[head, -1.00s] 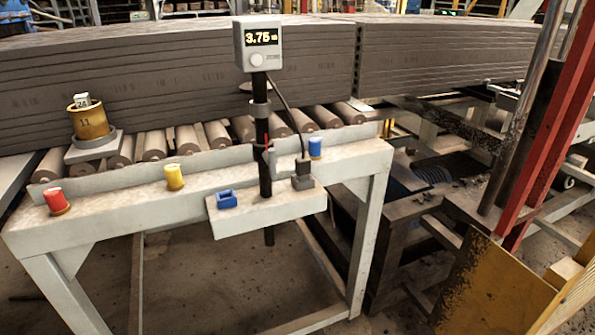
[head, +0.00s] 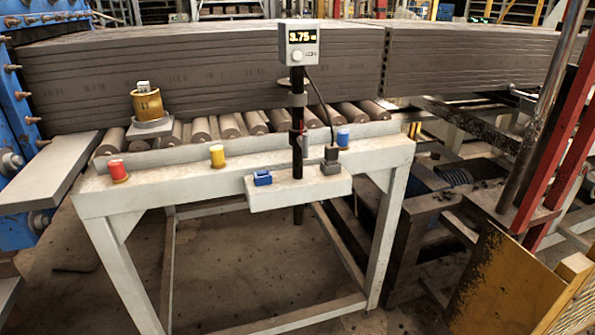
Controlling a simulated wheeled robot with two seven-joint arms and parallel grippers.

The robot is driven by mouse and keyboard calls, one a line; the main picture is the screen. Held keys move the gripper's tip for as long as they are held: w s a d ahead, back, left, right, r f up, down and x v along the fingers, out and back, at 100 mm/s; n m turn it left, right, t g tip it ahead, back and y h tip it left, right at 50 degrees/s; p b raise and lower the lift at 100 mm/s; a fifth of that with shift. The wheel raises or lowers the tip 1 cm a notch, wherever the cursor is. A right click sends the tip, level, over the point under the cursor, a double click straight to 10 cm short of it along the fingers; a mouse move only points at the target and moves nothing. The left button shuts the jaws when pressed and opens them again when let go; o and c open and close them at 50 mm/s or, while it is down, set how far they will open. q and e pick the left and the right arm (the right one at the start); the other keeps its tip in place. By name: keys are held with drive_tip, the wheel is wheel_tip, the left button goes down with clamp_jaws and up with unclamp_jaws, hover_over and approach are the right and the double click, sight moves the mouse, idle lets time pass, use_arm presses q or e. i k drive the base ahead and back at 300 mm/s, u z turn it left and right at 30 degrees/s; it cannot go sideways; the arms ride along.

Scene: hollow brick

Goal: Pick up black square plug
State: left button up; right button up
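The black square plug (head: 331,160) sits upright on the right part of a small white shelf (head: 300,193) at the front of the table. A thin black cable runs from its top up to the grey display box (head: 299,42). The box reads about 3.75 and is fixed on a black post. Neither of my grippers is in view.
The white table (head: 150,192) carries a red (head: 118,171), a yellow (head: 217,155) and a blue cylinder (head: 343,137). A brass-coloured cylinder (head: 147,105) stands on a grey base behind. Rollers and stacked grey slabs (head: 200,75) lie beyond. A yellow panel (head: 490,285) is at right.

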sight(331, 154)
drive_tip(key=u, duration=0.4)
drive_tip(key=k, duration=0.75)
drive_tip(key=z, duration=0.75)
drive_tip(key=i, duration=1.75)
drive_tip(key=u, duration=0.75)
